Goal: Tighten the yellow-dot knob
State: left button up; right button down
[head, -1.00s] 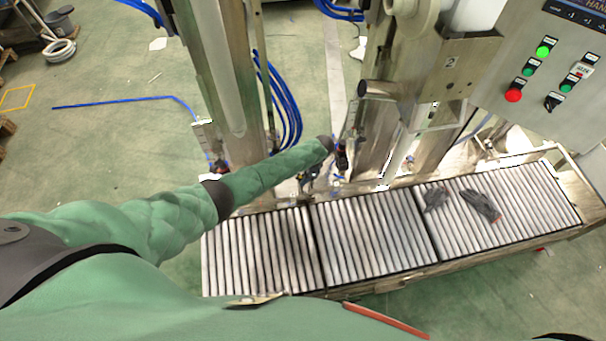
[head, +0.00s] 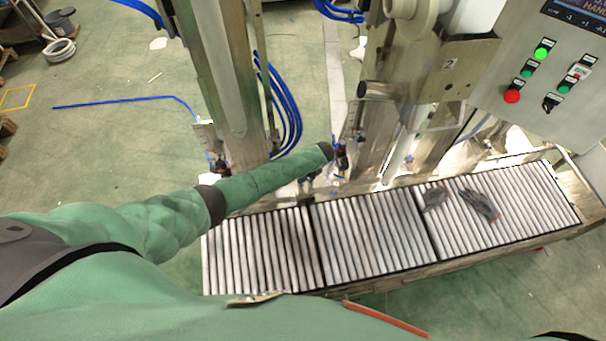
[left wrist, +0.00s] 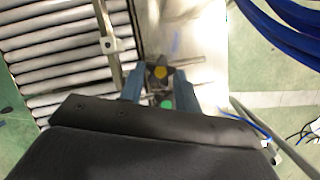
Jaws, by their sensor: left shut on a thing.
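The yellow-dot knob (left wrist: 160,72) is dark and lobed, with a yellow disc at its centre, in the middle of the left wrist view. My left gripper (left wrist: 159,80) has one blue finger on each side of it and is shut on it. A green dot (left wrist: 167,104) shows just below, between the fingers; the part that bears it is mostly hidden. In the head view, my left arm reaches to the machine frame behind the conveyor, and the knob cannot be made out there. My right gripper is not in view.
A roller conveyor (head: 320,264) runs along the front, with dark gloves (head: 480,205) on its right section. Steel columns (head: 232,85) and blue hoses (head: 287,115) stand close to my left arm. A control panel (head: 545,85) is at the upper right. Green floor lies open at left.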

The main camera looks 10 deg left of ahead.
pick_arm(q)
jog(key=shift+m+t, duration=0.3)
jog(key=shift+m, duration=0.5)
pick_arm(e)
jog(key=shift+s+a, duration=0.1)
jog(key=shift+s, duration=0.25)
pick_arm(q)
jog(key=shift+m, duration=0.3)
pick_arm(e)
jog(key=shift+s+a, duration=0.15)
pick_arm(q)
jog(key=o, duration=1)
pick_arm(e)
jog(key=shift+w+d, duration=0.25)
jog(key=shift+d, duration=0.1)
